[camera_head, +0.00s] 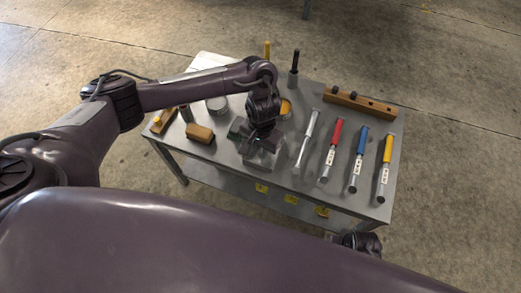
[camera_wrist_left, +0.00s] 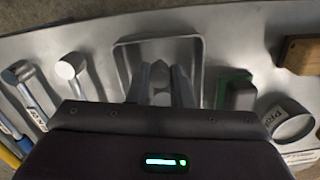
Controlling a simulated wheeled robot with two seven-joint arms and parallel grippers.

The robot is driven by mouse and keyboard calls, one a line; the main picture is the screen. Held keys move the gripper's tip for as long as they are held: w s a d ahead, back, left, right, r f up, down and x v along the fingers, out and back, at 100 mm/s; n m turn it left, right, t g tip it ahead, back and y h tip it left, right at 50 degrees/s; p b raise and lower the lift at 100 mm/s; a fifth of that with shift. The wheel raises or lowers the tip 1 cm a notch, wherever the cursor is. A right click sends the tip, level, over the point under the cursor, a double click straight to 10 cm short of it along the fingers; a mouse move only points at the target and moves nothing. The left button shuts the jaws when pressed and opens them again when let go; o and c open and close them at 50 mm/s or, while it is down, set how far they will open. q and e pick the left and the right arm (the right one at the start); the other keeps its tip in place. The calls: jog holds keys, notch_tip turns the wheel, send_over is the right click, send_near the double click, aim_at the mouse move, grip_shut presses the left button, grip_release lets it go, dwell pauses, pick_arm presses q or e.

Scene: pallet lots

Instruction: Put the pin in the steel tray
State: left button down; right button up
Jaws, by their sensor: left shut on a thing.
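The steel tray (camera_head: 262,163) is a shallow grey tray near the table's front edge, and its rim also shows in the left wrist view (camera_wrist_left: 160,39). My left gripper (camera_head: 260,148) points down over the tray. In the left wrist view its fingers (camera_wrist_left: 161,88) are closed together on a small grey piece, which looks like the pin (camera_wrist_left: 161,73). Most of the pin is hidden by the fingers, and I cannot tell whether it touches the tray floor. My right gripper seems to be the dark part (camera_head: 360,243) at the lower right; its fingers are not clear.
Several tools with coloured handles, such as the red one (camera_head: 333,150), lie right of the tray on the metal table (camera_head: 232,165). A wooden rack (camera_head: 360,103) stands behind them. A wooden block (camera_head: 200,133) and a round tin (camera_head: 217,105) are left. A green-edged piece (camera_wrist_left: 235,90) sits beside the tray.

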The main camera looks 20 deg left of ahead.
pick_arm(q)
jog(key=shift+f, duration=0.2)
jog(key=c, duration=1.3)
grip_release()
jog(key=shift+r, duration=0.15)
